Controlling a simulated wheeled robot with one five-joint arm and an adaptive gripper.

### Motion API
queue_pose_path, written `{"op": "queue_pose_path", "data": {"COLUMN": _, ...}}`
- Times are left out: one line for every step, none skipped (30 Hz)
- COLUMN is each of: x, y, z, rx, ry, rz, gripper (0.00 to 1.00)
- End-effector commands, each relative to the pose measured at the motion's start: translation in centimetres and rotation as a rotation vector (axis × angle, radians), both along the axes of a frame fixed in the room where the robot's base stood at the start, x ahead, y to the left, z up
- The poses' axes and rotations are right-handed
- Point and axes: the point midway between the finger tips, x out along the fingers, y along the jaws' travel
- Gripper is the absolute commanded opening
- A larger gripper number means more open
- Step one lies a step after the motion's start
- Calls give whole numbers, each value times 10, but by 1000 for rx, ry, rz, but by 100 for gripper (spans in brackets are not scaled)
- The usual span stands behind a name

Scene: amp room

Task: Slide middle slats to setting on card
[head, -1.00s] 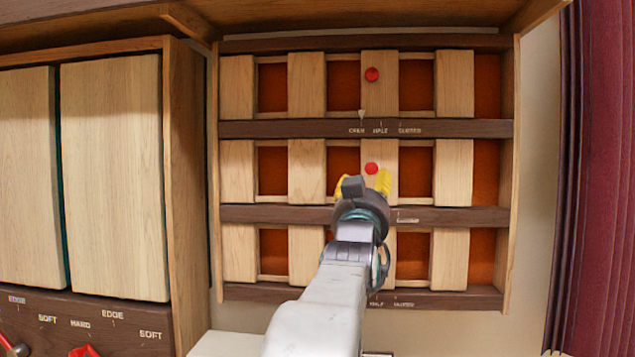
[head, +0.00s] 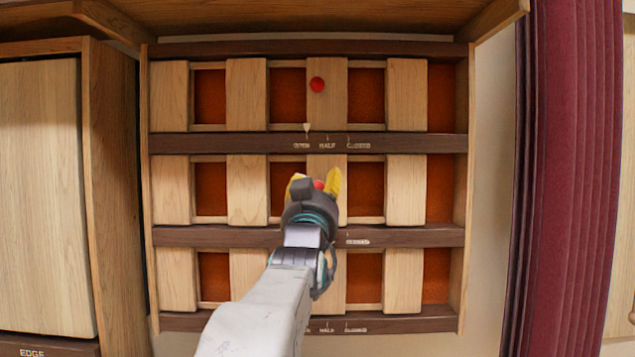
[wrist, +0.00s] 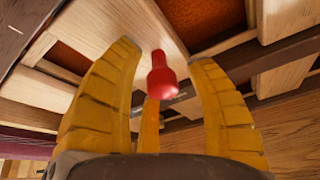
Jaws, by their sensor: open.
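The middle row of wooden slats (head: 247,190) sits between two dark rails, with orange-red panel showing in the gaps. Its red knob (head: 318,184) is on the slat behind my gripper and also shows in the wrist view (wrist: 162,78). My gripper (head: 313,186) is open, with its yellow fingers around the knob in the picture; I cannot tell whether they touch it. The rail below carries setting marks; "CLOSED" (head: 358,241) shows, and my arm hides the others. No card is clearly in view.
The top row has its own red knob (head: 317,84) and a pointer (head: 307,127) at OPEN. A bottom row (head: 403,281) is below. A wooden cabinet (head: 45,190) stands left and a maroon curtain (head: 565,180) hangs right.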

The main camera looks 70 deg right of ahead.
Motion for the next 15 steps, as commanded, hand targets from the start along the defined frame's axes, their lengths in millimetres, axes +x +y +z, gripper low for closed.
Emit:
{"op": "queue_pose_path", "data": {"x": 0, "y": 0, "z": 0, "rx": 0, "ry": 0, "rz": -1, "gripper": 50}}
{"op": "queue_pose_path", "data": {"x": 0, "y": 0, "z": 0, "rx": 0, "ry": 0, "rz": 0, "gripper": 50}}
{"op": "queue_pose_path", "data": {"x": 0, "y": 0, "z": 0, "rx": 0, "ry": 0, "rz": 0, "gripper": 50}}
{"op": "queue_pose_path", "data": {"x": 0, "y": 0, "z": 0, "rx": 0, "ry": 0, "rz": 0, "gripper": 50}}
{"op": "queue_pose_path", "data": {"x": 0, "y": 0, "z": 0, "rx": 0, "ry": 0, "rz": 0, "gripper": 50}}
{"op": "queue_pose_path", "data": {"x": 0, "y": 0, "z": 0, "rx": 0, "ry": 0, "rz": 0, "gripper": 50}}
{"op": "queue_pose_path", "data": {"x": 0, "y": 0, "z": 0, "rx": 0, "ry": 0, "rz": 0, "gripper": 50}}
{"op": "queue_pose_path", "data": {"x": 0, "y": 0, "z": 0, "rx": 0, "ry": 0, "rz": 0, "gripper": 51}}
{"op": "queue_pose_path", "data": {"x": 0, "y": 0, "z": 0, "rx": 0, "ry": 0, "rz": 0, "gripper": 48}}
{"op": "queue_pose_path", "data": {"x": 0, "y": 0, "z": 0, "rx": 0, "ry": 0, "rz": 0, "gripper": 45}}
{"op": "queue_pose_path", "data": {"x": 0, "y": 0, "z": 0, "rx": 0, "ry": 0, "rz": 0, "gripper": 42}}
{"op": "queue_pose_path", "data": {"x": 0, "y": 0, "z": 0, "rx": 0, "ry": 0, "rz": 0, "gripper": 39}}
{"op": "queue_pose_path", "data": {"x": 0, "y": 0, "z": 0, "rx": 0, "ry": 0, "rz": 0, "gripper": 36}}
{"op": "queue_pose_path", "data": {"x": 0, "y": 0, "z": 0, "rx": 0, "ry": 0, "rz": 0, "gripper": 34}}
{"op": "queue_pose_path", "data": {"x": 0, "y": 0, "z": 0, "rx": -1, "ry": 0, "rz": 0, "gripper": 30}}
